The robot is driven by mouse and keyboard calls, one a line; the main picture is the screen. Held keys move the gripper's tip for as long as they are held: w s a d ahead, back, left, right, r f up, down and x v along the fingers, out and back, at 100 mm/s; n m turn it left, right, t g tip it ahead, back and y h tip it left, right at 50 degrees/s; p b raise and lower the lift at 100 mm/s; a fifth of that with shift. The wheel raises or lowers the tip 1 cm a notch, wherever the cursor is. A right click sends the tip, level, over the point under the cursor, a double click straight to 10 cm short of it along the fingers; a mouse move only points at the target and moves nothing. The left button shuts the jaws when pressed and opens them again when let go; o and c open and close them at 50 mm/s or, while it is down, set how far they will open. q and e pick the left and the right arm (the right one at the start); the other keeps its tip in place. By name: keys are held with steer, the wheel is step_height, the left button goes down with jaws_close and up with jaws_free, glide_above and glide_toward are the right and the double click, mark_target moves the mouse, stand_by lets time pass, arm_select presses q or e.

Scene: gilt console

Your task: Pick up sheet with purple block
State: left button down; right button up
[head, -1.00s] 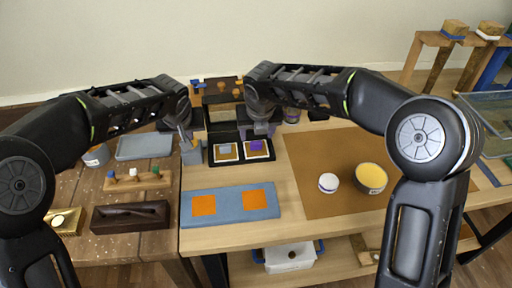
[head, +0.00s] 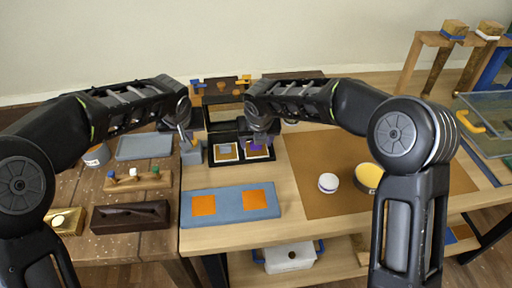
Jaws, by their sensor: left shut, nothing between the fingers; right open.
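The purple block (head: 256,144) sits on a white-bordered sheet (head: 257,154) in the right half of a black tray (head: 218,162). My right gripper (head: 258,138) is open directly above the purple block and partly hides it; I cannot tell whether it touches. A second sheet (head: 226,157) with a grey block (head: 225,149) lies in the left half of the tray. My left gripper (head: 189,138) is shut and empty, left of the tray, close to a small grey holder (head: 191,153).
A blue mat (head: 230,211) with two orange squares lies in front of the tray. A brown mat (head: 306,190) with a white-lidded jar (head: 328,183) and a yellow bowl (head: 368,176) is to the right. A dark wooden box (head: 130,217) and a peg rack (head: 138,181) stand left.

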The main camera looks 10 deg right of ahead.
steer(key=shift+c, duration=0.5)
jaws_close()
stand_by(0.3)
